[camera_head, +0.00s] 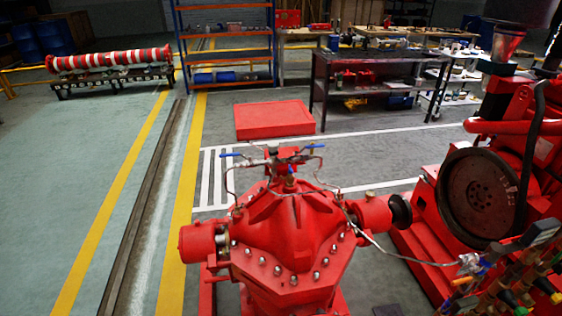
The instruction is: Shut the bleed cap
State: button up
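The red pump casing (290,235) stands in the lower middle, with bolts around its top cover. On its top is a small pipe assembly (275,160) with a blue lever (231,155) at the left and another blue lever (314,147) at the right. My gripper is not in view.
The red diesel engine (520,130) with a dark flywheel (478,195) stands at the right. Valves and hoses (515,290) crowd the lower right corner. A red block (274,119) lies behind the pump. A dark workbench (365,85) stands farther back. The left floor is clear.

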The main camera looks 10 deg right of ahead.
aim_at(273, 146)
jog(key=u, duration=0.4)
jog(key=i+j+u, duration=0.15)
jog(key=j+u, duration=0.25)
jog(key=j, duration=0.2)
jog(key=i+j+u, duration=0.2)
jog(key=j+u, duration=0.25)
jog(key=j, duration=0.15)
jog(key=i+j+u, duration=0.65)
jog(key=j+u, duration=0.15)
jog(key=i+j+u, duration=0.4)
jog(key=i+z, duration=0.15)
jog(key=i, duration=0.15)
jog(key=i+j+z, duration=0.1)
jog(key=i, duration=0.25)
jog(key=i+l+z, duration=0.1)
jog(key=z, duration=0.35)
jog(key=i+z, duration=0.35)
jog(key=z, duration=0.15)
jog(key=i+j+z, duration=0.1)
jog(key=z, duration=0.35)
jog(key=i+l+z, duration=0.1)
jog(key=i+z, duration=0.3)
jog(key=i, duration=0.25)
jog(key=i+z, duration=0.4)
jog(key=i, duration=2.05)
